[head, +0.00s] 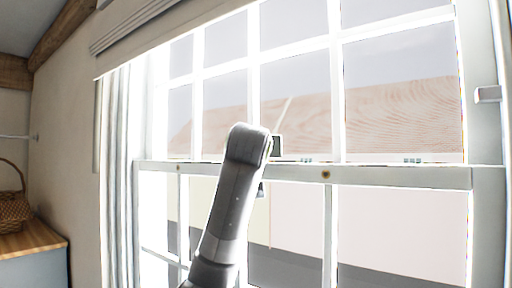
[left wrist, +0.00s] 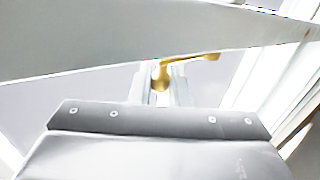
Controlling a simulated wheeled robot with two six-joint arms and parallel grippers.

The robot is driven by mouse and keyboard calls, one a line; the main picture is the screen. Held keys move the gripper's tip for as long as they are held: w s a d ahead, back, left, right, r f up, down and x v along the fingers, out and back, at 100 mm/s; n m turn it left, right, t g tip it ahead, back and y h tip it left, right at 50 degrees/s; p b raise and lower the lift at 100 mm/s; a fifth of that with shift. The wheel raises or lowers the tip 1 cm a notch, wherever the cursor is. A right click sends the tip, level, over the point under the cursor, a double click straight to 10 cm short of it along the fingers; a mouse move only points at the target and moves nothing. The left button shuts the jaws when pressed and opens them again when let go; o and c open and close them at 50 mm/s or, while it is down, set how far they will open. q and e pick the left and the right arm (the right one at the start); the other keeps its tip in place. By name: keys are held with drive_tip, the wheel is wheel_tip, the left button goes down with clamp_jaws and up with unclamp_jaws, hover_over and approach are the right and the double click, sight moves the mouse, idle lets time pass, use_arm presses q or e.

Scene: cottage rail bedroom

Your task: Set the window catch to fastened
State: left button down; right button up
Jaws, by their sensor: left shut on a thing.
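The brass window catch (left wrist: 163,74) shows in the left wrist view, a small gold body with a lever (left wrist: 205,58) reaching to the right. My left gripper (left wrist: 160,88) has its two pale fingers on either side of the catch's lower part and is shut on it. In the head view my left arm rises in front of the window's middle rail (head: 400,176) and hides the catch and the fingers. Whether the catch is fully seated cannot be told. My right gripper is in neither view.
The white sash window (head: 337,100) fills most of the head view, with a raised blind (head: 150,25) above and a curtain (head: 118,150) at left. A wicker basket (head: 14,210) stands on a wooden-topped cabinet (head: 30,238) at far left.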

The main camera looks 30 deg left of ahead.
use_arm(q)
drive_tip(key=shift+w+n+g+y, duration=0.15)
drive_tip(key=shift+n+g+y, duration=0.2)
drive_tip(key=shift+y, duration=0.25)
drive_tip(key=c, duration=1.4)
unclamp_jaws()
drive_tip(key=shift+w, duration=0.1)
drive_tip(key=b+v, duration=1.1)
drive_tip(key=v, duration=0.6)
drive_tip(key=shift+d, duration=0.2)
drive_tip(key=shift+f, duration=0.1)
